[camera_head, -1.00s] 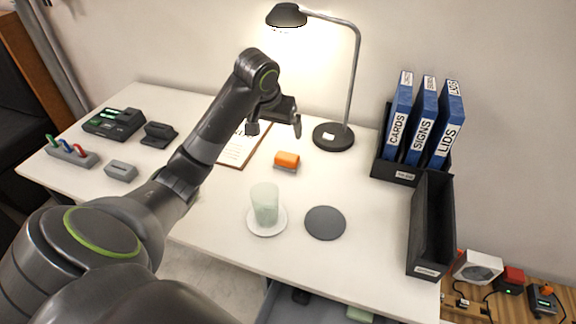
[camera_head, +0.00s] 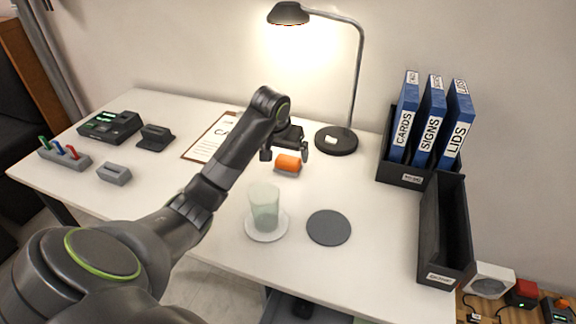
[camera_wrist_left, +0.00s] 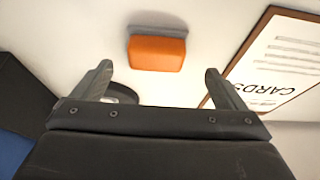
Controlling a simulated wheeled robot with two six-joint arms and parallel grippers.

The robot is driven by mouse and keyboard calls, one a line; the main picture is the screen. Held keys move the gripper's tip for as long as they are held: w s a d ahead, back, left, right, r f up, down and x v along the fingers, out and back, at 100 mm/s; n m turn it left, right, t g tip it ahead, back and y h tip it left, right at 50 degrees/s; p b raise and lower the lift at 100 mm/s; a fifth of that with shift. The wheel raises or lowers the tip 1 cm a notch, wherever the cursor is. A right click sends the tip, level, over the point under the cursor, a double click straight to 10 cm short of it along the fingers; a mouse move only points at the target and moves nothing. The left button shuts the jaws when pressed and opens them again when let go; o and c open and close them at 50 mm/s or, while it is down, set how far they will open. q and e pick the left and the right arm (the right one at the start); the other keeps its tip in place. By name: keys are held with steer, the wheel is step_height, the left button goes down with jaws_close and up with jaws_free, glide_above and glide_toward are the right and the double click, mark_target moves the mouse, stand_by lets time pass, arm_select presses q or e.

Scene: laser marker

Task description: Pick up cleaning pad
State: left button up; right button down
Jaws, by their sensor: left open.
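The cleaning pad looks to be the small orange block (camera_head: 287,162) with a grey strip along one side, lying on the white table below the lamp. It also shows in the left wrist view (camera_wrist_left: 157,53), ahead of the fingers and between their lines. My left gripper (camera_head: 286,154) is open and empty, its two fingers just above and to either side of the orange block in the head view. In the left wrist view the fingertips (camera_wrist_left: 158,72) are spread wider than the block and do not touch it. My right gripper is not in view.
A desk lamp (camera_head: 336,140) stands close behind the block. A clipboard (camera_head: 205,140) lies to its left. A greenish cup (camera_head: 264,206) on a white saucer (camera_head: 267,236) and a grey disc (camera_head: 329,228) are in front. Blue binders (camera_head: 432,120) stand at right.

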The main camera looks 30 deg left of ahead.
mark_target(288, 159)
arm_select(q)
steer(key=x, duration=0.4)
steer(key=shift+d+b, duration=0.3)
steer(key=shift+b, duration=0.05)
steer(key=shift+w+f, duration=0.15)
steer(key=shift+f, duration=0.2)
steer(key=shift+r, duration=0.1)
steer(key=c, duration=1.1)
steer(key=shift+o, duration=0.2)
step_height(288, 159, up, 9)
steer(key=shift+r+p, duration=0.1)
steer(key=shift+p, duration=0.55)
steer(key=shift+r, duration=0.4)
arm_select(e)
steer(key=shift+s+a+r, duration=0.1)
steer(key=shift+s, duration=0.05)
arm_select(q)
steer(key=o, duration=0.4)
steer(key=c, duration=0.3)
